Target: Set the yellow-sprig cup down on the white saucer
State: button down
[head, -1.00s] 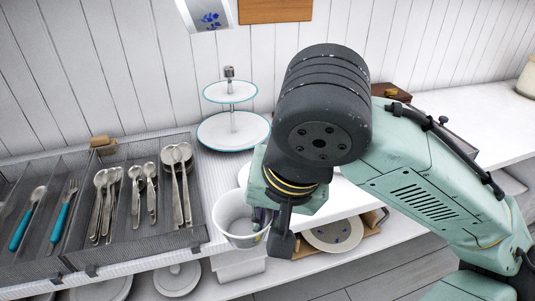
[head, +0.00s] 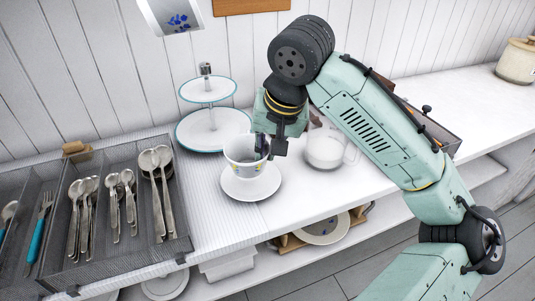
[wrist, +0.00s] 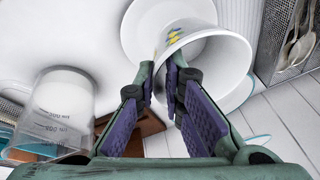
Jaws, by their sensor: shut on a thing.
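The yellow-sprig cup (head: 241,153) is white, with small yellow and blue marks near its base. In the head view it is upright over the white saucer (head: 270,187) on the counter. I cannot tell whether the cup's base touches the saucer. My gripper (head: 268,146) is shut on the cup's right wall near the rim. In the wrist view my gripper (wrist: 162,78) has one finger inside the cup (wrist: 226,68) and one outside. The saucer (wrist: 133,30) shows beyond the cup's base there, partly hidden by it.
A glass measuring jug (head: 324,150) stands close right of my gripper. A two-tier stand (head: 202,137) is behind the cup. A mesh cutlery tray (head: 120,250) is at left. A plate (head: 322,232) lies on the shelf below.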

aim_at(248, 154)
jog(key=shift+w, duration=0.35)
jog(key=shift+w+d, duration=0.25)
jog(key=shift+w, duration=0.3)
notch_tip(248, 154, down, 3)
jog(key=shift+s+p, duration=0.15)
jog(key=shift+p, duration=0.2)
jog(key=shift+a+f, duration=0.1)
jog(key=shift+f, duration=0.25)
jog(key=shift+f, duration=0.35)
jog(key=c, duration=1.7)
grip_release()
